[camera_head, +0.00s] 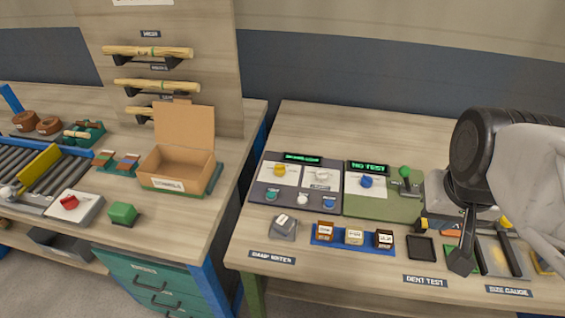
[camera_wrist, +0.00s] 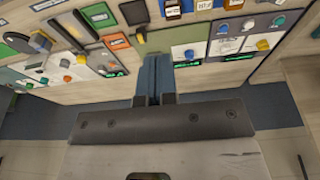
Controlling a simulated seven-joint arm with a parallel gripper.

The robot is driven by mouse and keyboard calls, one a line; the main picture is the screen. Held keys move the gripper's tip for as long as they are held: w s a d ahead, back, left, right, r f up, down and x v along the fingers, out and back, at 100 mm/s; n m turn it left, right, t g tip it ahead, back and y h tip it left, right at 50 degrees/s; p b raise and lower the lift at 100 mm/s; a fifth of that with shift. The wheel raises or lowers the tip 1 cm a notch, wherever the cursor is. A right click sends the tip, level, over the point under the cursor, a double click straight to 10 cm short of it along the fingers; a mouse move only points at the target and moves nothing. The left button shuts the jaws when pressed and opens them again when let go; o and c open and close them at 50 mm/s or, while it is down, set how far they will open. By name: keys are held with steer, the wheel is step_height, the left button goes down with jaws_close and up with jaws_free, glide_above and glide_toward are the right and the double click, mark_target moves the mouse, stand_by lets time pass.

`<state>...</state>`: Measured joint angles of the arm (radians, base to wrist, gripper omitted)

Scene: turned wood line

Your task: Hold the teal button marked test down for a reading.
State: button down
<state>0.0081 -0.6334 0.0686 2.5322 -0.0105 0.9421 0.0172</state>
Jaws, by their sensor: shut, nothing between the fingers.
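The teal button (camera_head: 271,196) sits at the lower left of the dark damp meter panel (camera_head: 262,182), with a white button (camera_head: 302,199) to its right. Its label is too small to read. The teal button also shows at the upper right in the wrist view (camera_wrist: 279,20). The panel's green display (camera_head: 302,159) is lit, its text unclear. My gripper (camera_head: 462,262) is shut and empty, pointing down over the right part of the bench, well to the right of the button. In the wrist view its closed fingers (camera_wrist: 153,66) are at the middle.
Beside the damp meter is a green panel with a "NO TEST" display (camera_head: 367,168) and a blue knob (camera_head: 366,181). In front stand a grey block (camera_head: 284,227) and a blue tray (camera_head: 340,243) of small blocks. A black tray (camera_head: 421,248) lies nearer my gripper.

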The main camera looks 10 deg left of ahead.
steer(key=shift+w, duration=0.1)
steer(key=w+n, duration=0.1)
steer(key=n+t+h, duration=0.4)
steer(key=n+t, duration=0.2)
steer(key=n, duration=1.5)
glide_above(272, 195)
step_height(272, 195, down, 12)
steer(key=shift+f, duration=0.15)
steer(key=shift+f, duration=0.1)
steer(key=shift+f, duration=4.25)
